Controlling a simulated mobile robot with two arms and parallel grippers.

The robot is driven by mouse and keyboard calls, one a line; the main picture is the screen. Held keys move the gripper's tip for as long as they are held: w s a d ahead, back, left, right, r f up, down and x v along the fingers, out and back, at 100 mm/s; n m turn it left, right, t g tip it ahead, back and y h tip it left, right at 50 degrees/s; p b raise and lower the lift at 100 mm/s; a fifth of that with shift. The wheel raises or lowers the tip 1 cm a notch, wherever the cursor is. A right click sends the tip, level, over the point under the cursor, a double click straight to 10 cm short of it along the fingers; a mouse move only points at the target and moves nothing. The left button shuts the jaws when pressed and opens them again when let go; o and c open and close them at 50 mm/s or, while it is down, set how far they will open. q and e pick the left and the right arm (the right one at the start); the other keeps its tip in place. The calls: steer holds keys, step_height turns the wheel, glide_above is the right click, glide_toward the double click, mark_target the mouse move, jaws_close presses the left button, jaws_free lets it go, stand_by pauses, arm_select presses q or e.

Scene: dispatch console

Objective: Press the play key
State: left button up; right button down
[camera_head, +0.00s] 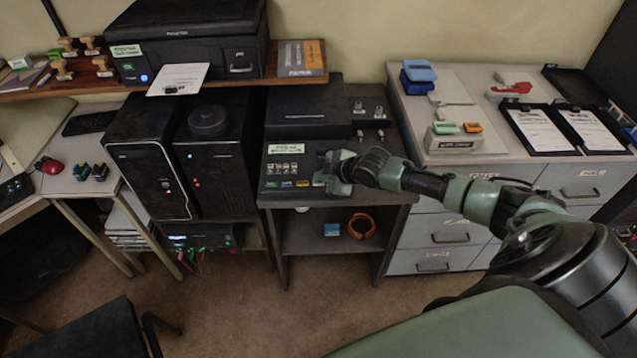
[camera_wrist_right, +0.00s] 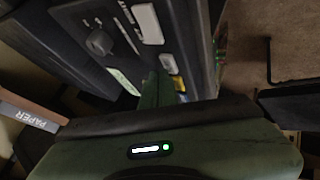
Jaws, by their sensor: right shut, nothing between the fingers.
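A dark console unit (camera_head: 275,200) sits on the low stand in the middle of the head view. A row of small coloured keys (camera_head: 287,184) runs along its front, with small pale markings above them. Which key is the play key cannot be read. My right gripper (camera_head: 324,178) is shut and empty, at the right part of the panel, right of the visible keys. In the wrist view its fingers (camera_wrist_right: 160,92) point at the panel, close to a pale key (camera_wrist_right: 167,62) and a yellow key (camera_wrist_right: 180,84). Contact cannot be told. My left gripper is out of view.
A knob (camera_wrist_right: 98,43) and a large pale key (camera_wrist_right: 147,23) stand on the panel. A black box (camera_head: 307,110) is behind the console. Black computer towers (camera_head: 150,155) stand to its left, a drawer cabinet (camera_head: 440,205) to its right. The shelf below holds an orange ring (camera_head: 361,226).

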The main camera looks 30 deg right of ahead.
mark_target(321, 184)
steer(key=shift+f, duration=0.35)
stand_by(0.6)
steer(key=shift+r, duration=0.1)
steer(key=shift+r+p, duration=0.5)
steer(key=shift+r, duration=0.2)
step_height(321, 184, up, 5)
steer(key=p, duration=0.4)
steer(key=shift+r+p, duration=0.1)
steer(key=shift+p, duration=0.2)
stand_by(0.7)
